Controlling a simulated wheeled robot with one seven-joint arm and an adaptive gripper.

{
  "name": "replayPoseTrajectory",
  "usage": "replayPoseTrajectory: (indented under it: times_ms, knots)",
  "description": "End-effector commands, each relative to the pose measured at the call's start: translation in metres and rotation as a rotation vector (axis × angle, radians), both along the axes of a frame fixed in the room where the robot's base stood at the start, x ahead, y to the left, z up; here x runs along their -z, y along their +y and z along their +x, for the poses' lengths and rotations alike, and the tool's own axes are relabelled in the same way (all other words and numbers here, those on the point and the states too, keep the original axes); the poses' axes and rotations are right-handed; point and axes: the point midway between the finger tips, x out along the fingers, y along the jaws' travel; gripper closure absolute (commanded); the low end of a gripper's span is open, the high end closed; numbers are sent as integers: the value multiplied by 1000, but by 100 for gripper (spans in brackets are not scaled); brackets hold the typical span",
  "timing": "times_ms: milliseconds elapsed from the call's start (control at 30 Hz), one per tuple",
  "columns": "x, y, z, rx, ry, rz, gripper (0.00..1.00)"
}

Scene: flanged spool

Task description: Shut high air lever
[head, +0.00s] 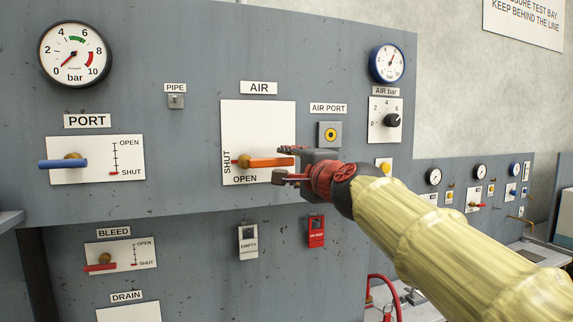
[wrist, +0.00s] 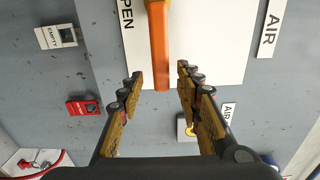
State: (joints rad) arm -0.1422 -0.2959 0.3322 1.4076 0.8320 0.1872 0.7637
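The air lever (head: 268,162) is an orange handle on a white plate (head: 270,120) under the AIR label. It lies level, pointing right from its brass pivot. SHUT is printed up the plate's left side and OPEN along its bottom. My gripper (head: 282,164) is at the handle's free end, one finger above and one below. In the wrist view my gripper (wrist: 160,72) is open, and the orange lever (wrist: 160,50) reaches down between the fingertips with a gap on both sides. The pivot is mostly cut off there.
The blue PORT lever (head: 63,163) is at left, with the red BLEED lever (head: 101,268) below. A yellow AIR PORT fitting (head: 329,134) and black AIR bar knob (head: 392,121) are to the right. An EMPTY tag (head: 248,242) and red tag (head: 316,231) hang below.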

Motion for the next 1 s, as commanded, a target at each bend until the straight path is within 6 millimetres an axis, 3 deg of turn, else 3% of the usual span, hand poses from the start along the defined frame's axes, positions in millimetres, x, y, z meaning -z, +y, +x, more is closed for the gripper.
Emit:
replayPoseTrajectory:
  times_ms: [300,500,1000]
  knots:
    - [-1,-17,-58,2,-2,0,65]
    - [0,-24,-82,0,1,-1,65]
    - [1,-26,-89,0,-1,-7,65]
